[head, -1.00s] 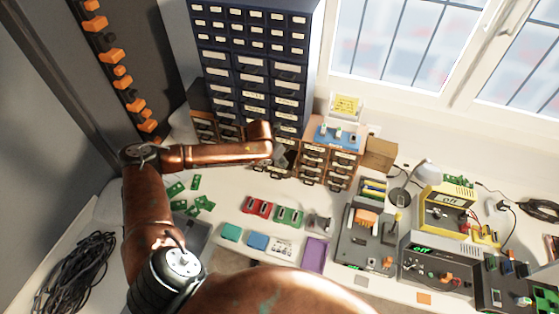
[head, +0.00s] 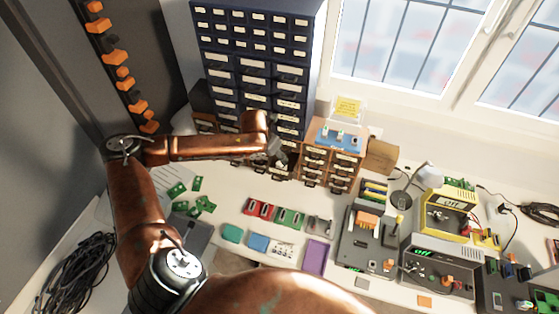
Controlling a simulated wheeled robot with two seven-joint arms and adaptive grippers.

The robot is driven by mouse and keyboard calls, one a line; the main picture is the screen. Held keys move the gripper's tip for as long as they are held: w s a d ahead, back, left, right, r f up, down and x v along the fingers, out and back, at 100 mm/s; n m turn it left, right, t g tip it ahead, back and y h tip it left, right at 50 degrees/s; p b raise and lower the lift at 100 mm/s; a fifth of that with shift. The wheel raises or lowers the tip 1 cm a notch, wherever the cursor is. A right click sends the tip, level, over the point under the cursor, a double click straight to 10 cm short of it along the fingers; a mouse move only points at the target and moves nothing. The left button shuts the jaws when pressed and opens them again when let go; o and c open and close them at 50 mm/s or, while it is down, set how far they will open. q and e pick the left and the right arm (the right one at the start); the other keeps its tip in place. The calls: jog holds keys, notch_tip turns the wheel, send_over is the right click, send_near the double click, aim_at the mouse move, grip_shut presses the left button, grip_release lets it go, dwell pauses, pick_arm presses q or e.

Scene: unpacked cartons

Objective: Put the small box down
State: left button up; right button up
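A small brown cardboard box (head: 381,156) stands on the white bench, against the right side of the wooden drawer unit. My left arm is copper-coloured and reaches across the left half of the head view. My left gripper (head: 279,153) is a small dark shape at the end of that arm, in front of the drawers. It is well to the left of the box and apart from it. Its fingers are too small and dark to tell whether they are open or hold anything. My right gripper is not in view.
A tall dark-blue drawer cabinet (head: 255,60) and wooden drawers (head: 328,165) stand behind my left gripper. Green circuit boards (head: 198,204), coloured trays (head: 290,218), a purple mat (head: 316,254) and yellow and grey instruments (head: 447,213) crowd the bench. Small bare patches show between them.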

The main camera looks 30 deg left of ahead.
pick_arm(q)
jog(key=shift+v, duration=2.4)
jog(key=shift+f, duration=0.1)
jog(key=shift+c, duration=0.6)
